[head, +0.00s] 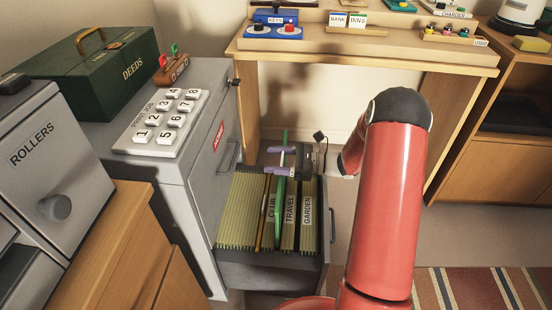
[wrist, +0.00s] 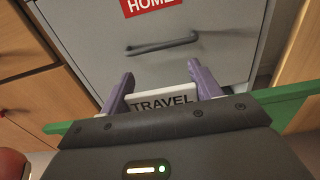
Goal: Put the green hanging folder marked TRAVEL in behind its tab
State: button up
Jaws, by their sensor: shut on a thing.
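The green hanging folder (head: 280,215) is seen nearly edge-on at the open file drawer (head: 270,272), between the CLUB tab (head: 271,207) and the TRAVEL tab (head: 290,208). I cannot tell how deep it sits. My gripper (head: 281,160) has purple fingers shut on the folder's top. In the wrist view my gripper (wrist: 160,75) has one finger at each side of the folder's white TRAVEL label (wrist: 162,102). Green folder edge (wrist: 292,108) sticks out at both sides. The GARDEN tab (head: 308,210) stands to the right of TRAVEL.
The grey cabinet (head: 215,150) stands left of the drawer, with a button panel (head: 162,122) and a green DEEDS box (head: 95,75) on top. A wooden desk (head: 370,52) is behind. Other hanging files (head: 240,210) fill the drawer's left part.

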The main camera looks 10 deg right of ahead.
jog(key=shift+f+b, duration=4.15)
jog(key=shift+f, duration=2.75)
jog(key=shift+r, duration=0.15)
jog(key=o, duration=1.4)
jog(key=shift+o, duration=0.2)
jog(key=shift+r, duration=0.1)
notch_tip(320, 180, up, 20)
jog(key=p, duration=0.3)
